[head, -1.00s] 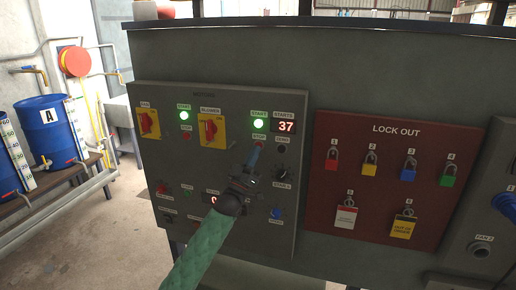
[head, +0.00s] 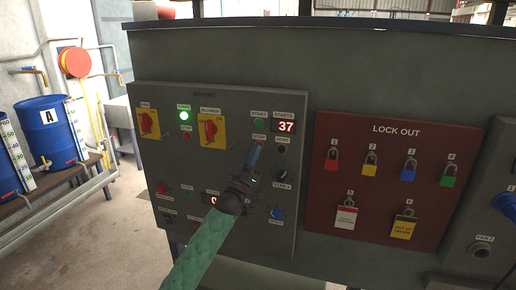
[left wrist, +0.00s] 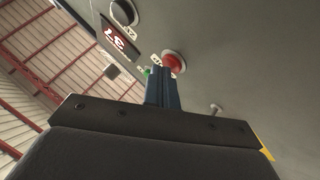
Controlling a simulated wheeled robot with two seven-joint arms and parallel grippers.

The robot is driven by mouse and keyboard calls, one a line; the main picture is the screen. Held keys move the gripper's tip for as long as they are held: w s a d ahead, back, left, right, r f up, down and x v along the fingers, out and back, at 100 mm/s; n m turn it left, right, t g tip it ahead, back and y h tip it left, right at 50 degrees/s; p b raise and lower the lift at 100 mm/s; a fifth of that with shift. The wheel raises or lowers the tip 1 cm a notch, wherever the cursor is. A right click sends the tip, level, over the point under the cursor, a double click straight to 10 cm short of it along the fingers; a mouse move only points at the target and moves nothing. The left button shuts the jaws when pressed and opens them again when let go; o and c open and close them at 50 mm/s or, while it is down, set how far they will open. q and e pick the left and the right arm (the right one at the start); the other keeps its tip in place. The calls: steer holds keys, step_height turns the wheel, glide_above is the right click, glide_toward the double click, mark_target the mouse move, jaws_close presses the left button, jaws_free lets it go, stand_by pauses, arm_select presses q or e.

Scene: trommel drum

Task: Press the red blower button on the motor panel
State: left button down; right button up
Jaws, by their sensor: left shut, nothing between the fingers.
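The red blower button (left wrist: 173,61) shows in the left wrist view just beyond my fingertips. In the head view it is hidden behind my fingers, under the stop label. My left gripper (head: 257,147) is shut and empty, its blue fingers pointing at that spot on the motor panel (head: 150,94); it also shows in the left wrist view (left wrist: 164,74). The tips look at or very near the button; I cannot tell whether they touch. The blower start light (head: 258,124) is dark green, unlit. My right gripper is not in view.
The yellow blower switch (head: 211,129) is left of my fingers, and a red 37 display (head: 285,127) is to the upper right. Another start light (head: 184,116) glows green. A lock-out board (head: 390,200) with padlocks is to the right. Knobs sit close around my gripper.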

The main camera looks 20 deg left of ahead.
arm_select(q)
steer(key=shift+s, duration=0.1)
stand_by(0.5)
steer(key=shift+s, duration=0.7)
steer(key=shift+s+a+p, duration=0.1)
steer(key=shift+s+p, duration=0.45)
steer(key=shift+s, duration=2)
